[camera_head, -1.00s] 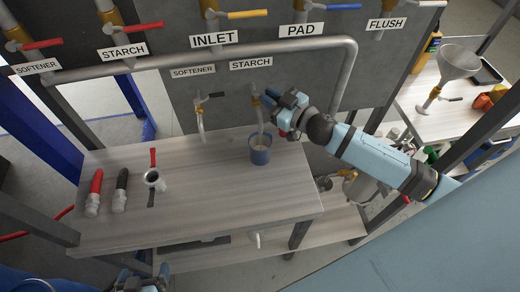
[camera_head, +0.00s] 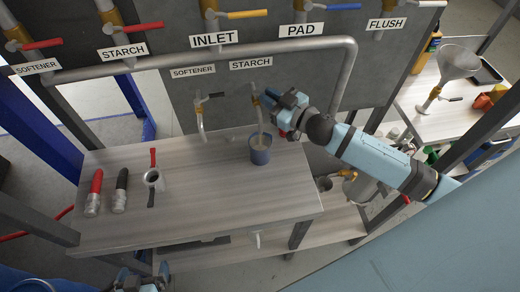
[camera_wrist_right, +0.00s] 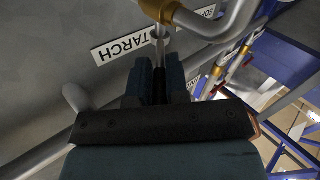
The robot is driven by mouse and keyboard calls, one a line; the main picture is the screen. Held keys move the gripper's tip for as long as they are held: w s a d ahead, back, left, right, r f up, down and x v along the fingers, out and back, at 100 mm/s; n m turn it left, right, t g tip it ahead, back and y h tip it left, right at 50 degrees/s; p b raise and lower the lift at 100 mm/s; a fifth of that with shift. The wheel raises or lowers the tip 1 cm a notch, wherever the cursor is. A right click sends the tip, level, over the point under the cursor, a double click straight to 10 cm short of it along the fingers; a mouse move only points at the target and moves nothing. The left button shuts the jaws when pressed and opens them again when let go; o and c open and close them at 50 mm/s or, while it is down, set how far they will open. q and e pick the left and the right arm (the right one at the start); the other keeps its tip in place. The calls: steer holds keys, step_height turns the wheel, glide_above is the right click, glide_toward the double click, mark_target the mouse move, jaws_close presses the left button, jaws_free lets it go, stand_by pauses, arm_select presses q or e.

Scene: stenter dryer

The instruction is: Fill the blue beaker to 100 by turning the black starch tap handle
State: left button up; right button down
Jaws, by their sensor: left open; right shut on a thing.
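The blue beaker (camera_head: 260,151) stands upright on the wooden table under the starch tap spout (camera_head: 259,117), with pale liquid visible inside. My right gripper (camera_head: 272,100) is at the starch tap, below the lower STARCH label (camera_head: 250,63). In the right wrist view its fingers (camera_wrist_right: 160,88) are shut on the black starch tap handle (camera_wrist_right: 159,82), close to the brass tap body (camera_wrist_right: 160,10). The liquid level against any marks cannot be read. My left gripper (camera_head: 138,281) is open and low at the bottom edge, partly cut off, away from the beaker.
The softener tap (camera_head: 200,115) hangs to the left of the starch tap. The table's front middle is clear. A funnel (camera_head: 455,65) stands at right.

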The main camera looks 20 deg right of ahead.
steer(key=shift+w+r, duration=0.1)
steer(key=n+g+y, duration=0.1)
steer(key=d+n+g+y, duration=0.1)
steer(key=y, duration=0.1)
steer(key=w+n+g+y, duration=0.1)
steer(key=n+y, duration=0.1)
steer(key=shift+d+g, duration=0.2)
steer(key=shift+g, duration=0.1)
